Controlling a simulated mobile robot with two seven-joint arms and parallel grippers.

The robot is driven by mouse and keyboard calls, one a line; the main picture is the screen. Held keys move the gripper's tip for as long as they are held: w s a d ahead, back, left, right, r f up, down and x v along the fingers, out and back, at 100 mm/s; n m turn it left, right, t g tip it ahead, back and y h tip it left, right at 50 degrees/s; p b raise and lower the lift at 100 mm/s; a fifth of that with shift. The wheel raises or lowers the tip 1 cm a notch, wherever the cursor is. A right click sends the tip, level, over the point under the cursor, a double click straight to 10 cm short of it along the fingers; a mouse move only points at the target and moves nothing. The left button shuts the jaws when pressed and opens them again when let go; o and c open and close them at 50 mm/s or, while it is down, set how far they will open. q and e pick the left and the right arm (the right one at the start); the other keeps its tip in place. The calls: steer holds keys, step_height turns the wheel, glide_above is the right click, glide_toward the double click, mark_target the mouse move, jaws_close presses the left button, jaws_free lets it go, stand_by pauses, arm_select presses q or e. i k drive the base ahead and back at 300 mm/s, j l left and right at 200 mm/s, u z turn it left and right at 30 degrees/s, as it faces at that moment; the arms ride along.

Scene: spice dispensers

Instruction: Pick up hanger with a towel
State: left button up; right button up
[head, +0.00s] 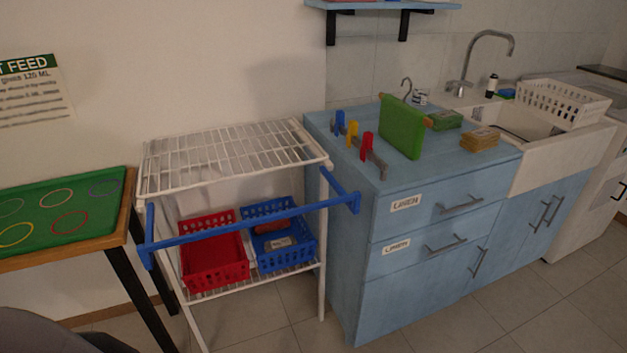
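A green towel (401,128) is draped over a hanger and stands upright on the blue counter (375,180). The hanger's grey hook (406,86) sticks up above the towel. A small orange-brown end of the hanger (428,122) shows at the towel's right edge. The towel hides most of the hanger's bar. Neither of my grippers is in view.
A rail with blue, yellow and red clips (367,145) lies left of the towel. Green and tan folded cloths (480,139) lie to its right, near the sink and faucet (487,58). A white wire rack (235,157) with a blue bar (255,219) stands left of the counter.

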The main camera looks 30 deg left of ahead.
mark_target(402, 125)
steer(key=u, duration=0.25)
steer(key=i+l+u, duration=0.3)
steer(key=l+u, duration=0.3)
steer(key=i+l+u, duration=0.15)
steer(key=l, duration=0.2)
steer(key=i+l+u, duration=0.1)
steer(key=l, duration=0.25)
steer(key=i+l, duration=0.15)
steer(key=l, duration=0.25)
steer(key=i+l, duration=0.15)
steer(key=l, duration=0.2)
steer(key=i+l, duration=0.15)
steer(key=l, duration=0.25)
steer(key=i+l+u, duration=0.1)
steer(key=l, duration=0.25)
